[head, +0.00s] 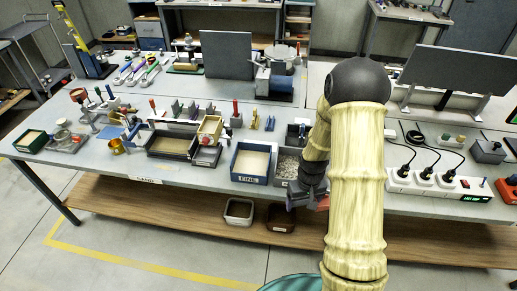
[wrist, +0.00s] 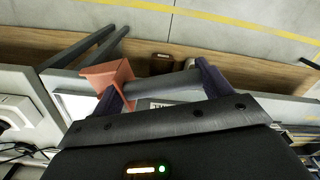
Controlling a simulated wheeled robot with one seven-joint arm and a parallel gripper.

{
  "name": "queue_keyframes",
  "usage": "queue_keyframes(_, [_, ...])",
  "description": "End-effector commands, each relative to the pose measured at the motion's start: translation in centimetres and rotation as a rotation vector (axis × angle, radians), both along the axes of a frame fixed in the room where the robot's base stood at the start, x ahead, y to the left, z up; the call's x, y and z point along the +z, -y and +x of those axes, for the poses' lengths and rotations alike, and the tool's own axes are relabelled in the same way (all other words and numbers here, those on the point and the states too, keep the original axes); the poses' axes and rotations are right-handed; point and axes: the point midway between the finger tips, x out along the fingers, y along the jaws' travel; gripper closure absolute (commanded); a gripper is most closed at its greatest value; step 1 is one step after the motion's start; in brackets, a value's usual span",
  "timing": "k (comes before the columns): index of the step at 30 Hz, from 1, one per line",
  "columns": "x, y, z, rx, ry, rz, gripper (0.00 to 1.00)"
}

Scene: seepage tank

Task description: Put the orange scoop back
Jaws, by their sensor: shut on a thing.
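My gripper (wrist: 162,88) is shut on the grey handle of the orange scoop (wrist: 107,75) in the wrist view. The handle lies crosswise between the two dark fingers, and the orange scoop head sticks out past the left finger. In the head view my gripper (head: 303,197) hangs at the front edge of the workbench. A small reddish-orange part of the scoop (head: 322,203) shows beside it; my arm hides the rest.
A blue bin of sand (head: 234,162) and a gravel bin (head: 288,168) stand at the bench front, close to my gripper. Two small bins (head: 239,211) sit on the lower wooden shelf (head: 180,222). A power strip (head: 437,186) with cables lies right of my arm.

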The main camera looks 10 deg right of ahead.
Motion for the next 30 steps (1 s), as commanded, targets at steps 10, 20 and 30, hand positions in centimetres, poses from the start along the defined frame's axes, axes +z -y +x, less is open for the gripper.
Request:
queue_keyframes(10, [-4.8, -3.7, 2.3, -0.053, -0.004, -0.005, 0.54])
queue_keyframes(20, [-7.5, -5.6, 3.3, -0.094, -0.001, -0.012, 0.54])
queue_keyframes(30, [-7.5, -5.6, 3.3, -0.093, -0.001, -0.011, 0.54])
